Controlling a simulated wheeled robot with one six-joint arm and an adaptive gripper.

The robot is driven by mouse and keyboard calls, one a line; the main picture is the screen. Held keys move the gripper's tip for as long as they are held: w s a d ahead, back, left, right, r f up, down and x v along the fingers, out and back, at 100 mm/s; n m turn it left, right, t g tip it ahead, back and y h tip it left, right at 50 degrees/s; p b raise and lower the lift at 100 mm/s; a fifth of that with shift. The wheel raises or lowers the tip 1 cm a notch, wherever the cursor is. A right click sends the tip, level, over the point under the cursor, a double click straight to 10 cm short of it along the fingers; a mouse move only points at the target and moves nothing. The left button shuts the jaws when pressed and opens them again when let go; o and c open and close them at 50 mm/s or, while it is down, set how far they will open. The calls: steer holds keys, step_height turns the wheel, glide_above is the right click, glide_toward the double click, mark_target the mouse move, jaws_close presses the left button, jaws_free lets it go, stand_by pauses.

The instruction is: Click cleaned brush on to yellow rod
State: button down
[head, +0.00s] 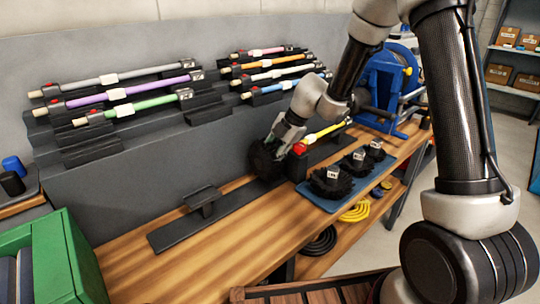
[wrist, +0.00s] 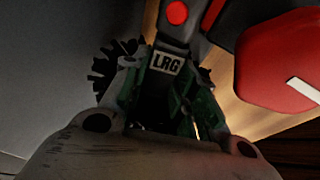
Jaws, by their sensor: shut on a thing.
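The yellow rod (head: 328,132) lies at a slant on a dark holder above the bench, with a red end piece (head: 300,148) at its near left end. My gripper (head: 284,136) is shut on a black round brush (head: 265,160), just left of that red end. In the wrist view the brush (wrist: 104,68) shows dark bristles and a white LRG label between the green-sided fingers of my gripper (wrist: 165,95). A large red piece (wrist: 280,65) with a white mark is close on the right. I see no contact between brush and rod; the fingers partly hide the brush.
A blue tray (head: 318,198) with three labelled black brushes (head: 330,182) stands at the right bench edge. A dark flat rail (head: 185,232) with a raised block is on the left. Several coloured rods (head: 140,104) rest on racks behind. A blue machine (head: 385,85) stands beyond.

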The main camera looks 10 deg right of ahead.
steer(key=shift+w+d, duration=0.1)
steer(key=shift+d, duration=0.05)
steer(key=c, duration=1.1)
jaws_free()
steer(key=shift+o, duration=0.2)
